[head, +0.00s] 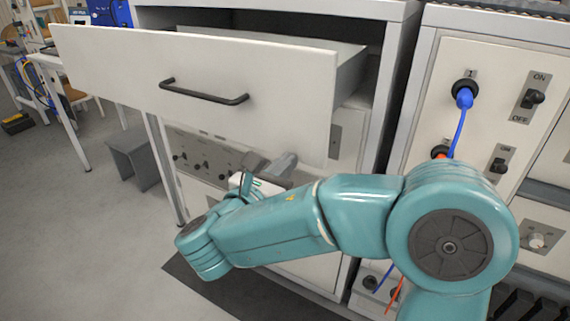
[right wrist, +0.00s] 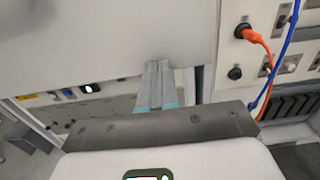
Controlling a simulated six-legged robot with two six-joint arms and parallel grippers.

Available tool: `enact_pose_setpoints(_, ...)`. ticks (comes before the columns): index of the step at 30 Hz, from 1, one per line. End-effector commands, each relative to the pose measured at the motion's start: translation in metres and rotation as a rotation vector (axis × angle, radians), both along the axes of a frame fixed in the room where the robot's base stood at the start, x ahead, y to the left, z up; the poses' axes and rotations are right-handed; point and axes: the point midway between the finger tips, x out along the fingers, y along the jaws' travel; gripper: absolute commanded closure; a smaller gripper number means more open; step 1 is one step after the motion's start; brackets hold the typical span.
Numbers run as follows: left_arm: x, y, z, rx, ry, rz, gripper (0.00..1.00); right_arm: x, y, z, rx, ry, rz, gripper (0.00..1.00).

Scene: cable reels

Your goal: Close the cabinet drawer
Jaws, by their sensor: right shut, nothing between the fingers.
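The cabinet drawer (head: 270,85) is pulled well out of the cabinet (head: 398,70), with a dark gap showing behind its white front. Its black bar handle (head: 203,92) is on the front panel. My right gripper (head: 268,165) is shut and empty, just below the lower edge of the drawer front in the head view. In the right wrist view the shut fingers (right wrist: 160,75) overlap the bottom edge of a pale panel; I cannot tell whether they touch it. My left gripper is not in view.
A cabinet panel with switches (head: 533,98) and blue and orange cables (head: 459,125) stands to the right. Below the drawer is a socket panel (head: 202,155). A grey stool (head: 133,155) and a white table (head: 60,80) stand at left. The floor (head: 90,240) at front left is clear.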

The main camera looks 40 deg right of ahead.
Motion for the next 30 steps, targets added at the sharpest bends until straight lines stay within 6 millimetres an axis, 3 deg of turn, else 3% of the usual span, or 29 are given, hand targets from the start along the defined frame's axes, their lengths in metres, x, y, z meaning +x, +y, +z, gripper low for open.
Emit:
enact_pose_setpoints(11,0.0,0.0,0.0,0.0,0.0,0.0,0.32,0.0,-0.001,0.0,0.0,0.0,-0.001,1.0)
enact_pose_setpoints(17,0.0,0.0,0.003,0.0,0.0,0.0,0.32,0.003,-0.013,0.001,0.001,0.0,-0.005,1.0)
enact_pose_setpoints(30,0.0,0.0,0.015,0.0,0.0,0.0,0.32,0.028,-0.083,0.001,0.0,0.0,-0.007,1.0)
